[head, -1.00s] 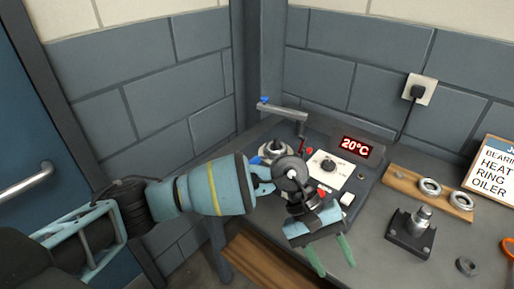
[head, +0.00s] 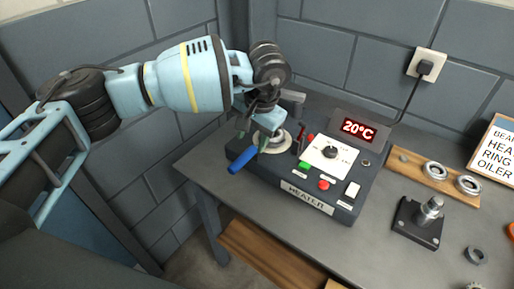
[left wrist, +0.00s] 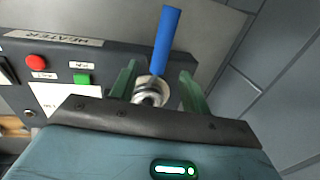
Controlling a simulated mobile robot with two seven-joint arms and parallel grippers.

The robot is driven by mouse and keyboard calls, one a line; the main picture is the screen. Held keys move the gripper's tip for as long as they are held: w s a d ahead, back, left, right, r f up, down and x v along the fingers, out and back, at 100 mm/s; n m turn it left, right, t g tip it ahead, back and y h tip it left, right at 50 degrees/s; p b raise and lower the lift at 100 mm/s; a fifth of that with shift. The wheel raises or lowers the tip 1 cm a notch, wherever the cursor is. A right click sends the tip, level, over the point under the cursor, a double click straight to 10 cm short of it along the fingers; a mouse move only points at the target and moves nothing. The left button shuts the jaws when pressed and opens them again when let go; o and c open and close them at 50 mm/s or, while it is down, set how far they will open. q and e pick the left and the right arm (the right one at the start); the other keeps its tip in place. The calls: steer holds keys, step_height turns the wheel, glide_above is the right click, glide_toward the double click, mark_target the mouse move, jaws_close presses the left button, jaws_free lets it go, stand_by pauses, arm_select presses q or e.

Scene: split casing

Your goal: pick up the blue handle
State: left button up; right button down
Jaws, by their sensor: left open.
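The blue handle (head: 243,160) sticks out from the left end of the heater (head: 307,196), sloping down toward the front left. In the left wrist view the blue handle (left wrist: 166,45) rises from a round metal piece (left wrist: 150,90). My left gripper (head: 254,132) is over the heater's left end, close to the handle's inner end. In the left wrist view the gripper's green fingers (left wrist: 158,76) are apart, with the handle's base seen between them and nothing gripped. Whether the fingers reach around the handle is unclear. My right gripper is out of view.
The heater has a red button (head: 324,184), a green button (head: 304,165) and a 20°C display (head: 359,128). A wooden board with rings (head: 434,170), a black block with a metal post (head: 419,222) and a sign (head: 495,156) stand to the right. Walls close off the back.

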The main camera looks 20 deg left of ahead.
mark_target(249, 151)
arm_select(q)
steer(key=shift+w+a+f+p, duration=0.15)
steer(key=shift+f, duration=0.85)
steer(key=shift+w+a+f+p, duration=0.1)
steer(key=shift+a+f, duration=0.1)
steer(key=shift+f, duration=0.75)
steer(key=shift+w+a+f+p, duration=0.15)
steer(key=shift+f, duration=0.85)
jaws_close()
steer(key=shift+r, duration=0.15)
